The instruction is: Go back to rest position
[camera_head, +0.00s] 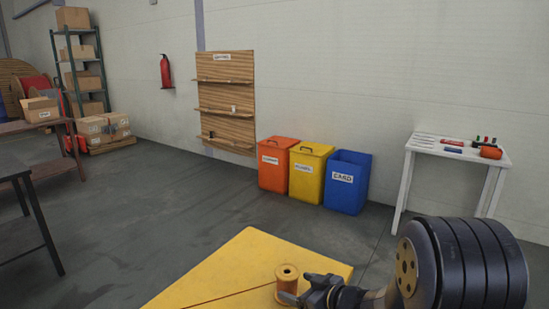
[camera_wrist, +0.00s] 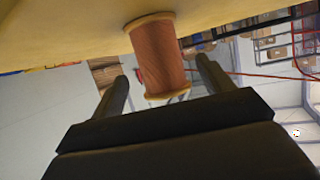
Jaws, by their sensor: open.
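A copper-coloured spool (camera_head: 287,280) stands upright on a yellow surface (camera_head: 240,262) in the head view. The spool (camera_wrist: 158,55) also shows in the wrist view, which looks upside down, with the yellow surface (camera_wrist: 70,30) along the top. My gripper (camera_head: 303,293) is at the right side of the spool, low over the yellow surface. In the wrist view my gripper (camera_wrist: 160,76) is open, with one finger to each side of the spool and visible gaps between. Whether the spool lies fully between the fingertips or just ahead of them, I cannot tell.
Orange (camera_head: 277,165), yellow (camera_head: 308,172) and blue (camera_head: 347,182) bins stand by the wall. A white table (camera_head: 425,147) with tools is at right. A dark table (camera_head: 15,170) is at left. The grey floor (camera_head: 150,210) between is clear.

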